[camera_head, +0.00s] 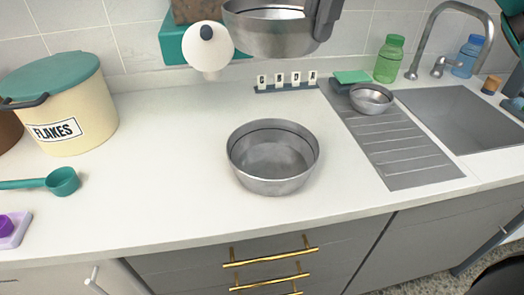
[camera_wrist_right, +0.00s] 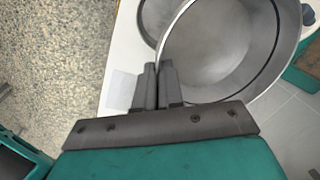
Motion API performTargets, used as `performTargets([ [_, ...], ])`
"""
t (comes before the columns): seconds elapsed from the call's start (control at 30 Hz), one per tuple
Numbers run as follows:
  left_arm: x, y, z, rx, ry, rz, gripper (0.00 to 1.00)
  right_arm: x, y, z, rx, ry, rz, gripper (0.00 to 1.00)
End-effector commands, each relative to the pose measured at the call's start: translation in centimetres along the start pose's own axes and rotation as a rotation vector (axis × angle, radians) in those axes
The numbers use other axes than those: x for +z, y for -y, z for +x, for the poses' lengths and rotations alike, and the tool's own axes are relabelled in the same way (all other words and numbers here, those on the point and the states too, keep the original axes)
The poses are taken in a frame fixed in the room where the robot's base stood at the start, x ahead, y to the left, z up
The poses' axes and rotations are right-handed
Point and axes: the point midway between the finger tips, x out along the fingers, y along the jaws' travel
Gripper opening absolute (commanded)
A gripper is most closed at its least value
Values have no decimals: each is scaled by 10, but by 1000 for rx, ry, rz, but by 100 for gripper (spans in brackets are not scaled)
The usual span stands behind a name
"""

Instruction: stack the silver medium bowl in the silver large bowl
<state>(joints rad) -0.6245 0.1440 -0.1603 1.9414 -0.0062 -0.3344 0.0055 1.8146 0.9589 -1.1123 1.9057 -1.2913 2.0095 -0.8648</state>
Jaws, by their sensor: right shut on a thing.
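The silver large bowl (camera_head: 272,183) stands upright and empty on the middle of the white counter. The silver medium bowl (camera_head: 270,36) is held in the air at the top of the head view, its upper part cut off by the frame. My right gripper (camera_head: 322,18) is shut on its right rim. In the right wrist view the fingers (camera_wrist_right: 160,84) pinch the rim of the medium bowl (camera_wrist_right: 222,50), and part of the large bowl (camera_wrist_right: 150,18) shows beyond it. My left gripper is in neither view.
A small silver bowl (camera_head: 371,100) sits on the drainboard (camera_head: 410,150) beside the sink (camera_head: 470,120). A flakes canister (camera_head: 75,115) and a teal scoop (camera_head: 62,181) are at the left. Letter blocks (camera_head: 286,81) stand at the back. The counter around the large bowl is clear.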

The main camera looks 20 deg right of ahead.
Motion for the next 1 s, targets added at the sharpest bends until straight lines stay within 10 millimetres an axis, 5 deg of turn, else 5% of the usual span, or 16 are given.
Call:
performTargets([
  [0.17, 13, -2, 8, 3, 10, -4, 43, 0, -5, 26, 3, 3, -4, 0],
  [0.3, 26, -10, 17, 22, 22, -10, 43, 0, -12, 66, 4, 3, -3, 0],
  [0.6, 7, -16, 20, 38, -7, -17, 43, -1, -23, 134, 2, 0, 0, 0],
  [1.0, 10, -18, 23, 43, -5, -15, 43, -1, -29, 174, 2, 1, 0, 0],
])
